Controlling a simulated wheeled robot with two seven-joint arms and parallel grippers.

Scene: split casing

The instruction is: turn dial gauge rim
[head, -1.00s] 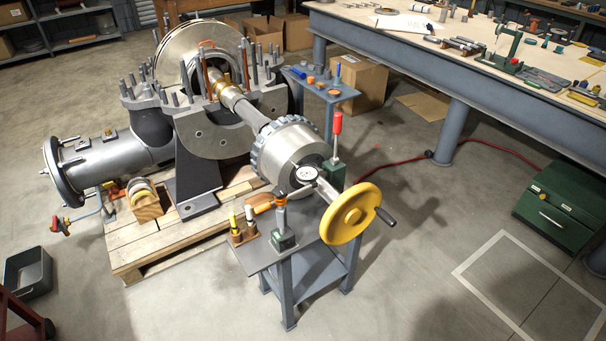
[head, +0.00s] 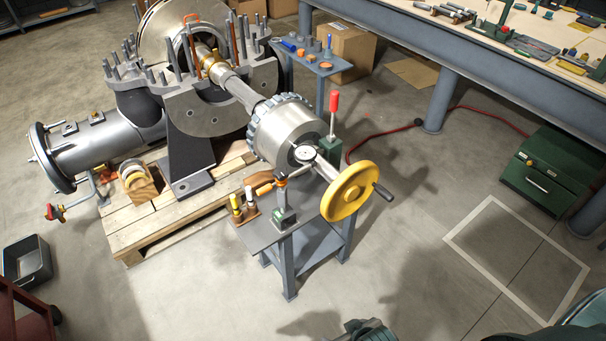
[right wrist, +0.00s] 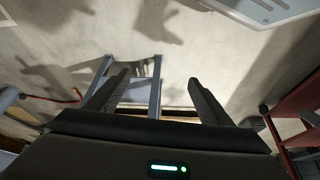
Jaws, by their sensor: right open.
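The dial gauge (head: 305,153) has a round white face with a dark rim. It sits beside the large silver cylinder, just left of the yellow handwheel (head: 350,191) in the head view. A small stand (head: 283,205) on a grey side table rises near it. My right gripper (right wrist: 158,80) is open in the right wrist view, with two dark fingers apart and nothing between them. Beyond the fingers are grey-blue legs of a stand and bare floor. The gauge cannot be made out in that view. My left gripper is not in view.
The silver cylinder (head: 285,130) with a toothed collar continues the shaft from the casing. A red-topped lever (head: 333,103) stands behind the gauge. Open floor (head: 420,270) lies right of the handwheel.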

